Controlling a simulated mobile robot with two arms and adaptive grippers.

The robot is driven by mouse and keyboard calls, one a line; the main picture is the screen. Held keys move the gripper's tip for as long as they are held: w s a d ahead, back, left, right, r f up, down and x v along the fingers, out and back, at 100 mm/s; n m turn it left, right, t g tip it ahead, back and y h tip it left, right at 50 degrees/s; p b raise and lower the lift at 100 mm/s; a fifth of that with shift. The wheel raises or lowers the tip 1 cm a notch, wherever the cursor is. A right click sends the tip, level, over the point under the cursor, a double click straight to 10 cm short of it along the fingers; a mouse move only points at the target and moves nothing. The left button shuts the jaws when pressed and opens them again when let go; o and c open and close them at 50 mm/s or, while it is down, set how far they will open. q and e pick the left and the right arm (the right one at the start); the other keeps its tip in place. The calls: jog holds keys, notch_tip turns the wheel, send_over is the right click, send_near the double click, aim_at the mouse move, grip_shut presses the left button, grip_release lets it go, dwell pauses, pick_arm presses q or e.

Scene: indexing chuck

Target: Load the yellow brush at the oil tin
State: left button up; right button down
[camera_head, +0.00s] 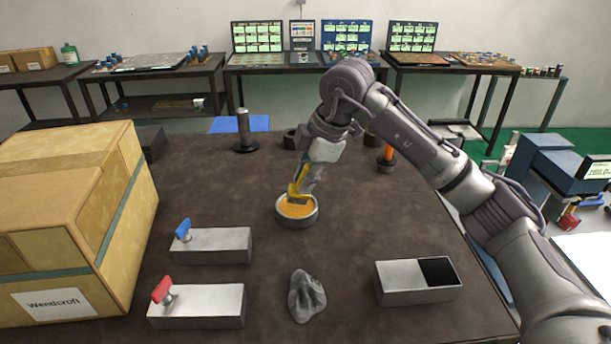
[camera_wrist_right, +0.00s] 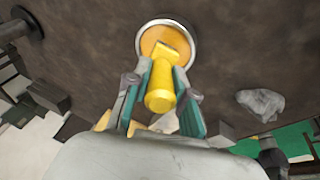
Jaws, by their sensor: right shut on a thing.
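The yellow brush (camera_head: 298,192) is held by my right gripper (camera_head: 302,182) in the head view. Its head end is over the open round oil tin (camera_head: 296,222), which has a grey rim and orange oil inside. In the right wrist view the brush (camera_wrist_right: 160,98) stands between the fingers of my right gripper (camera_wrist_right: 163,90), and its far end overlaps the oil in the tin (camera_wrist_right: 139,38). I cannot tell how deep the brush end is in the oil. My left gripper is not in view.
A crumpled grey rag (camera_head: 306,296) and a grey box with a black section (camera_head: 416,281) lie in front. A large carton (camera_head: 65,215) blocks the left side.

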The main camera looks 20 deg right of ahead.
jog(key=shift+f+b, duration=0.35)
jog(key=shift+f, duration=0.2)
dwell(1.6)
jog(key=shift+r+p, duration=2.55)
jog(key=shift+r, duration=1.05)
jog(key=shift+f, duration=0.1)
